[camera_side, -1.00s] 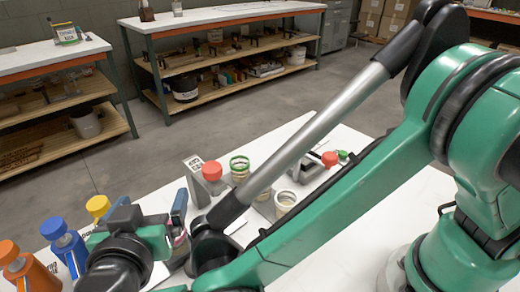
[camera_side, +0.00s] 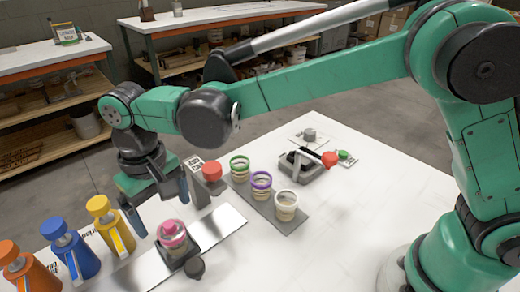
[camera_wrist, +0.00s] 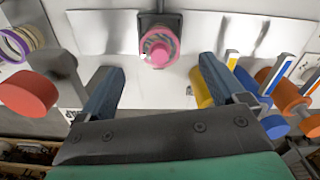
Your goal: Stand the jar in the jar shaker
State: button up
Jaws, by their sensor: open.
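The jar (camera_side: 172,232) has a pink lid and stands upright in a dark square holder (camera_side: 190,256) on a shiny metal plate. The holder may be the jar shaker, but I cannot tell for certain. The jar also shows in the wrist view (camera_wrist: 160,46), beyond and between my fingers. My gripper (camera_side: 162,213) is open and empty, above and behind the jar in the side view. Its two blue-grey fingers are apart and clear of the jar. The wrist view shows the open gripper (camera_wrist: 158,70) too.
Yellow (camera_side: 108,225), blue (camera_side: 70,250) and orange (camera_side: 28,270) bottles stand at left. A grey rack (camera_side: 292,222) bears cups with coloured rings, and a red-topped item (camera_side: 211,172) is nearby. A grey device with a red knob (camera_side: 329,159) stands behind. The table's right side is clear.

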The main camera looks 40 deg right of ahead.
aim_at(168, 224)
jog(key=shift+f, duration=3.1)
grip_shut()
